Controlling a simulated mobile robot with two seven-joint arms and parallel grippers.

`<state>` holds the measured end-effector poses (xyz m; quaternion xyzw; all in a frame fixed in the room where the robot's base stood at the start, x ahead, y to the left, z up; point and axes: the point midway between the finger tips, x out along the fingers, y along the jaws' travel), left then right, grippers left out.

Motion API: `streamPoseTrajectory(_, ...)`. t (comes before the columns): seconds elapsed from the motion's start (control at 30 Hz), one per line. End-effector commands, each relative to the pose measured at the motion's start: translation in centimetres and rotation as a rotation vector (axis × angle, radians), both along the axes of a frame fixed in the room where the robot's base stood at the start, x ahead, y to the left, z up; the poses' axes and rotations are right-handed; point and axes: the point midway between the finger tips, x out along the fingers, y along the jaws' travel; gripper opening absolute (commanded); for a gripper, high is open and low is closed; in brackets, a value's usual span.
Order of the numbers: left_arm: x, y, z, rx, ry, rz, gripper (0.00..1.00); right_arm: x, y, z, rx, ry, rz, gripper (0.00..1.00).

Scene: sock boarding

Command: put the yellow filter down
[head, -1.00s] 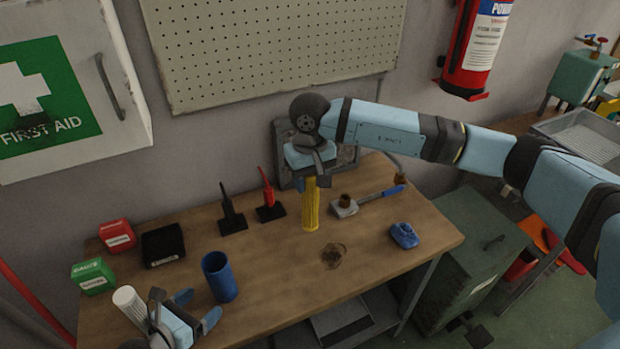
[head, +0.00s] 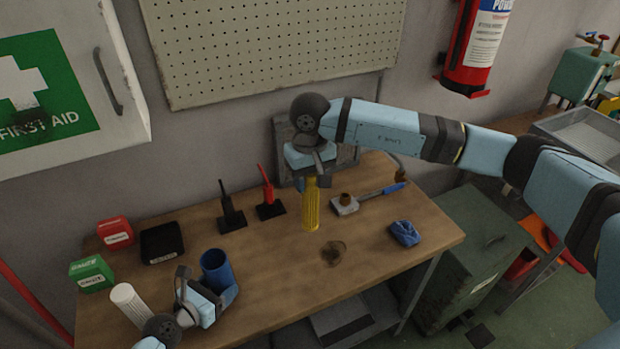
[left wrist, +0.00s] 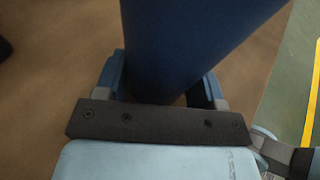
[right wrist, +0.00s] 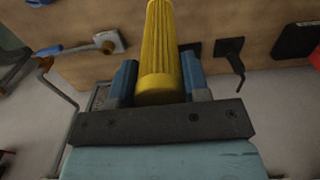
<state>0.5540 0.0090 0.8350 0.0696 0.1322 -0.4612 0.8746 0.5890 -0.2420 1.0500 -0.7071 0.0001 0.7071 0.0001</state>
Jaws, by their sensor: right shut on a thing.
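The yellow filter (head: 311,208) is a ribbed upright cylinder over the middle of the workbench. My right gripper (head: 314,183) is shut on its upper end, and the right wrist view shows the filter (right wrist: 160,50) between the two fingers (right wrist: 160,88). Its lower end is at or very near the bench top; I cannot tell whether it touches. My left gripper (head: 216,298) is low at the blue cylinder (head: 215,268), with its fingers on either side. In the left wrist view the blue cylinder (left wrist: 185,40) stands between the open fingers (left wrist: 160,88).
A white cylinder (head: 130,303) stands beside my left arm. Black (head: 231,214) and red (head: 268,194) upright tools stand left of the filter.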

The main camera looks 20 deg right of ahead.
Motion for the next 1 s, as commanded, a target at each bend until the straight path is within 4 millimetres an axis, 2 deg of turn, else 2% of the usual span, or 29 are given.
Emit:
streamPoseTrajectory(0.23,0.0,0.0,0.0,0.000,0.000,0.000,0.49,0.0,0.3,0.1,0.002,0.000,0.003,0.07)
streamPoseTrajectory(0.37,0.0,0.0,0.0,0.000,0.000,0.000,0.49,0.3,2.4,1.1,0.012,-0.002,0.023,0.07)
streamPoseTrajectory(0.47,0.0,0.0,0.0,0.000,0.000,0.000,0.49,0.6,5.7,2.7,0.025,-0.001,0.056,0.07)
streamPoseTrajectory(0.57,0.0,0.0,0.0,0.000,0.000,0.000,0.49,0.5,9.9,4.8,0.033,0.001,0.098,0.07)
streamPoseTrajectory(0.7,0.0,0.0,0.0,0.000,0.000,0.000,0.49,-0.2,15.7,7.9,0.032,0.002,0.161,0.07)
streamPoseTrajectory(0.8,0.0,0.0,0.0,0.000,0.000,0.000,0.49,-1.0,19.1,9.8,0.025,0.002,0.200,0.07)
streamPoseTrajectory(0.9,0.0,0.0,0.0,0.001,0.001,0.000,0.49,-1.8,21.6,11.3,0.015,0.001,0.231,0.07)
streamPoseTrajectory(1.0,0.0,0.0,0.0,0.001,0.001,0.000,0.49,-2.4,23.3,12.3,0.007,-0.001,0.250,0.07)
